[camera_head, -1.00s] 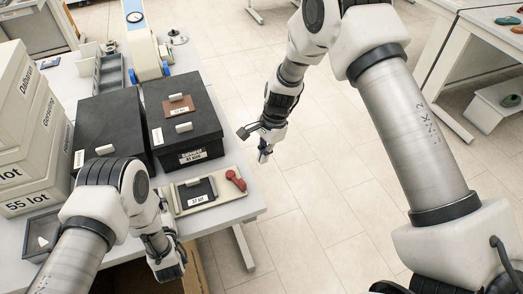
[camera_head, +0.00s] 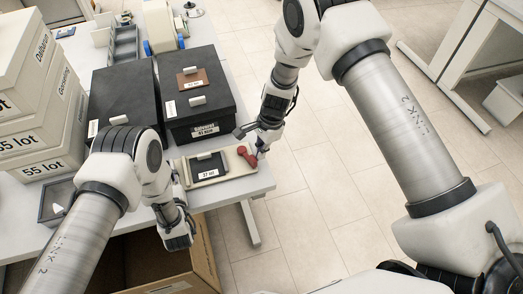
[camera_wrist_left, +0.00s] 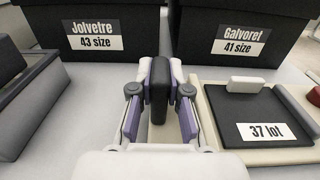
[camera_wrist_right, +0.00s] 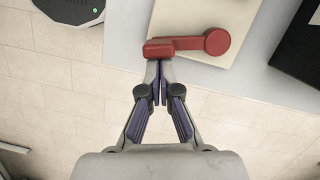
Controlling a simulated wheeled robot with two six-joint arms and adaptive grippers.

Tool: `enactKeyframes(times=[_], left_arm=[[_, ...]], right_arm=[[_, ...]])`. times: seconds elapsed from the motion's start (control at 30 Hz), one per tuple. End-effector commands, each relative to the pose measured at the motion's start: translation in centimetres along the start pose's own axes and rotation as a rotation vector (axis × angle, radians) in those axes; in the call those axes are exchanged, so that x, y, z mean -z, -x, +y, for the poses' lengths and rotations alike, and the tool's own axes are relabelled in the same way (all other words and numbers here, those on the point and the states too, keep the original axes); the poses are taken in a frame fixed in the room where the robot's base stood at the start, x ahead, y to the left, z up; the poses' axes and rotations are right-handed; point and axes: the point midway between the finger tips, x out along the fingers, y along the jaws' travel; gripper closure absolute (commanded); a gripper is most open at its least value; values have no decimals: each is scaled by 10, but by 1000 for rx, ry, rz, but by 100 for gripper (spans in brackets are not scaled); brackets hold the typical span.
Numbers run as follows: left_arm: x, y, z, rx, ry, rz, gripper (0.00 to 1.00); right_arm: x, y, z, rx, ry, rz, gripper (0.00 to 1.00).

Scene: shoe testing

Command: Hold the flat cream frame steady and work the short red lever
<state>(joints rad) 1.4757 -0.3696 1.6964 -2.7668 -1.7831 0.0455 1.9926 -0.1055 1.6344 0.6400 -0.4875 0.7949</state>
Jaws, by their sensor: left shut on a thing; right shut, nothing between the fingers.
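The flat cream frame (camera_head: 235,168) lies on the table near its front right corner, with a dark panel (camera_head: 208,167) labelled "37 lot" in it. The short red lever (camera_head: 246,155) sits at its right end; in the right wrist view the lever (camera_wrist_right: 190,45) shows a round knob and a flat end. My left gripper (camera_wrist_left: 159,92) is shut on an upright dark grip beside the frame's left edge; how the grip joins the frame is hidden. My right gripper (camera_wrist_right: 158,72) is shut and empty, its fingertips right at the lever's flat end; contact is unclear.
Black shoe boxes (camera_head: 200,95) stand just behind the frame. Pale stacked boxes (camera_head: 35,100) and a small dark tray (camera_head: 57,200) are at the left. An open cardboard box (camera_head: 205,255) is below the table's front.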

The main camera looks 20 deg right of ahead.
Motion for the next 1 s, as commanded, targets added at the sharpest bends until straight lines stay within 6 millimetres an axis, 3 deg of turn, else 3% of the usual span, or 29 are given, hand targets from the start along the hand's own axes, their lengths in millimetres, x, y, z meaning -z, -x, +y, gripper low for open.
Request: enactKeyframes(times=[0.67, 1.0], left_arm=[[1, 1, 0, 2, 0, 3, 100], [1, 1, -1, 2, 0, 3, 100]], right_arm=[[-9, -2, 3, 30, -127, -1, 100], [-27, -7, 6, 91, -371, 0, 100]])
